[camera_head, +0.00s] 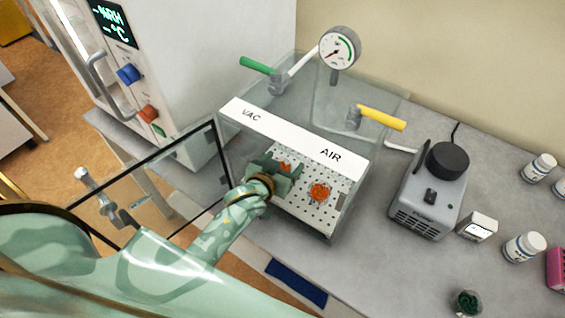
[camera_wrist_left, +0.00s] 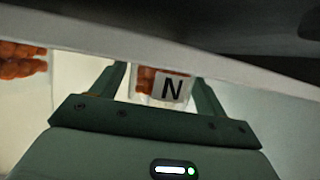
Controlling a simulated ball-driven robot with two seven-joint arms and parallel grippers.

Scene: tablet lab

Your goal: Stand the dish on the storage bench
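My left gripper (camera_head: 279,172) reaches through the open front of the clear chamber, low over its perforated shelf (camera_head: 298,208). In the left wrist view its two fingers (camera_wrist_left: 162,88) stand apart, one each side of a clear dish with orange-red contents (camera_wrist_left: 146,76) and a white label marked N (camera_wrist_left: 171,89). I cannot tell whether both fingers press on it. In the head view this dish's orange contents (camera_head: 285,167) are partly hidden by the gripper. A second dish with orange contents (camera_head: 320,192) sits on the shelf to the right. My right gripper is not in view.
The chamber's glass door (camera_head: 160,185) is swung open at left, close to my arm. The white VAC/AIR panel (camera_head: 292,138) spans above the opening. A grey pump (camera_head: 430,200), a small box (camera_head: 477,227) and white bottles (camera_head: 524,247) stand right on the bench (camera_head: 400,270), whose front is mostly clear.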

